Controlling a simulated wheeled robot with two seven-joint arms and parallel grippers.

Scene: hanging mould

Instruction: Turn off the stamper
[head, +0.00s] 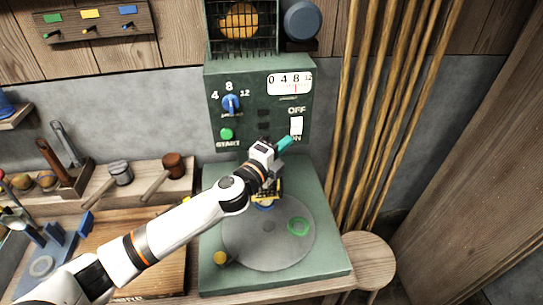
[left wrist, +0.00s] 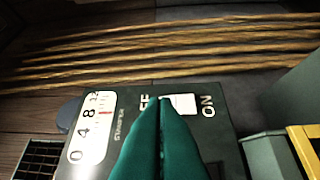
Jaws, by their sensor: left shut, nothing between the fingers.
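The stamper (head: 216,76) is a green machine with a panel, a blue dial (head: 231,104), a green START button (head: 226,134) and a white scale. Its white power switch (head: 296,126) sits between the OFF label above and the ON label, partly covered, below. My left gripper (head: 287,142) has teal fingers, shut and empty, just below the switch in the head view. In the left wrist view the shut fingertips (left wrist: 161,102) overlap the edge of the white switch (left wrist: 180,104), between OFF and ON. I cannot tell whether they touch it. My right gripper is not in view.
Wooden poles (head: 372,130) stand to the right, near a round stool (head: 368,262). Mallets and a tool box stand on the left.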

